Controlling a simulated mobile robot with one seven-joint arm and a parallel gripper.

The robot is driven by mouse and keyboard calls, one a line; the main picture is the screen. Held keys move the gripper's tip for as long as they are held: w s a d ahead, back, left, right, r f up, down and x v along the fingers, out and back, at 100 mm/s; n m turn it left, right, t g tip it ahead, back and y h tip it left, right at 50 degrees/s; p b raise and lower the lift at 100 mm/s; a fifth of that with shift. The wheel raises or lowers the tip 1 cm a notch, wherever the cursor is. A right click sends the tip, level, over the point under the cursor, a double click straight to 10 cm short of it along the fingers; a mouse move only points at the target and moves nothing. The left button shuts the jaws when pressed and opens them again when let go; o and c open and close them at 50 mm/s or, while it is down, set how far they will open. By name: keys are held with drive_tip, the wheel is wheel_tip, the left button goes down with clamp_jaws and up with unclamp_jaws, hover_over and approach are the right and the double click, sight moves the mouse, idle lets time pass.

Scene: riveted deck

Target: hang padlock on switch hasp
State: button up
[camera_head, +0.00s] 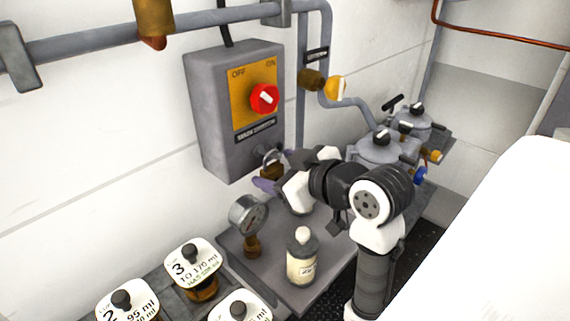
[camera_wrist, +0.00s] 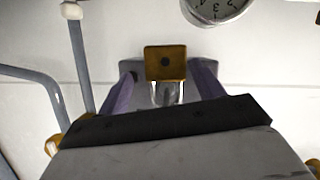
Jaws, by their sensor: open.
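The switch box (camera_head: 222,110) is on the wall, grey with a yellow plate and a red knob (camera_head: 264,98). The padlock (camera_head: 271,171) has a brass body below a metal shackle, close under the box's lower edge. In the wrist view the padlock (camera_wrist: 165,60) sits between the purple fingers of my gripper (camera_wrist: 160,85). The fingers are open, with a gap at the left and very little at the right. My gripper (camera_head: 279,174) is also at the padlock in the head view. The hasp is not clearly visible, so I cannot tell whether the shackle passes through it.
A pressure gauge (camera_head: 249,213) stands below the box and shows in the wrist view (camera_wrist: 216,8). A labelled bottle (camera_head: 302,260) stands on the grey bench. Knobbed jars (camera_head: 193,262) are at lower left. Pipes run beside the box; grey valve fittings (camera_head: 384,150) are at right.

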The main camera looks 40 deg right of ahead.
drive_tip(key=b+v, duration=0.2)
drive_tip(key=v, duration=1.1)
drive_tip(key=shift+s, duration=0.4)
drive_tip(key=shift+s+r, duration=0.1)
